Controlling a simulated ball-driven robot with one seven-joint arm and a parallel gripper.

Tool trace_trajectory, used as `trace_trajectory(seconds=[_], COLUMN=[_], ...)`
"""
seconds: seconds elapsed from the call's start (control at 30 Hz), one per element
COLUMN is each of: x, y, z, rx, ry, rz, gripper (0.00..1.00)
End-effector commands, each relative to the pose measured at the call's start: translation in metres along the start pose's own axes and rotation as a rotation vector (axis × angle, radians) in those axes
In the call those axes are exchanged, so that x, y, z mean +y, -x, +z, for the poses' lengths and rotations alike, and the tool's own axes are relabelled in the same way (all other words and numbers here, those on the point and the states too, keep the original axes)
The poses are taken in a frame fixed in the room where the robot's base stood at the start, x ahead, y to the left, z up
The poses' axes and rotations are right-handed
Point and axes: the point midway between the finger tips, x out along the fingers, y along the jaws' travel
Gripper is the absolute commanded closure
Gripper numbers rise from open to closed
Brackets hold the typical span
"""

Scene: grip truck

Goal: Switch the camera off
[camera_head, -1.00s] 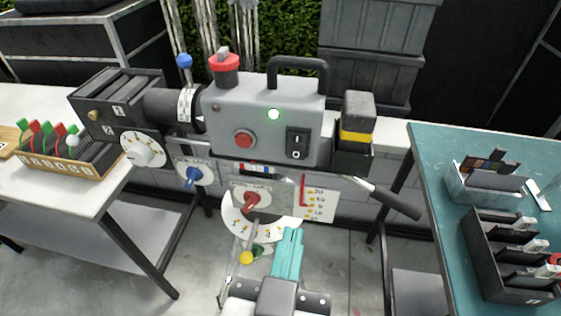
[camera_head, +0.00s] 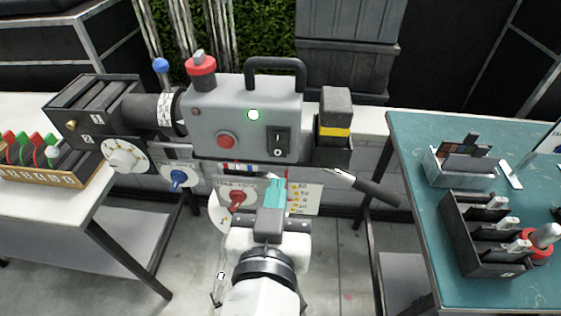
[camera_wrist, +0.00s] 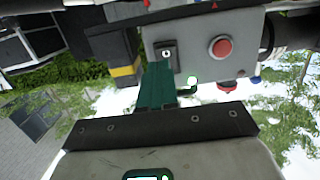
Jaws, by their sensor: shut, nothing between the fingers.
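The camera (camera_head: 240,128) is a grey box with a black top handle, a lens at its left and a lit green lamp (camera_head: 254,114). A black rocker switch (camera_head: 278,141), marked I above O, is on its face. It also shows in the wrist view (camera_wrist: 166,53), where the picture is upside down. A round red button (camera_head: 227,141) sits left of the switch. My gripper (camera_head: 275,187), with teal fingers, is shut and empty. It is below the switch in the head view. In the wrist view its fingertips (camera_wrist: 157,66) appear close to the switch; contact cannot be told.
A black block with a yellow band (camera_head: 335,131) is at the camera's right end. A black handle (camera_head: 370,187) sticks out low right. Dials (camera_head: 237,197) sit below the camera. A white bench (camera_head: 85,208) stands left, a teal table (camera_head: 412,200) right.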

Motion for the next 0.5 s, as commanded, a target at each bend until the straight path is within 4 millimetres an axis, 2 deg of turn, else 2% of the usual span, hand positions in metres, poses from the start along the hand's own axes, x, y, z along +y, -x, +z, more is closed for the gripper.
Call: trace_trajectory(seconds=[0.2,0.33,0.5], x=[0.0,0.0,0.0], y=[-0.037,-0.05,-0.057], z=[-0.003,-0.001,0.0], rx=[0.0,-0.001,0.0], ry=[0.001,0.0,-0.001], rz=[0.002,0.001,-0.001], gripper=[1.0,1.0,1.0])
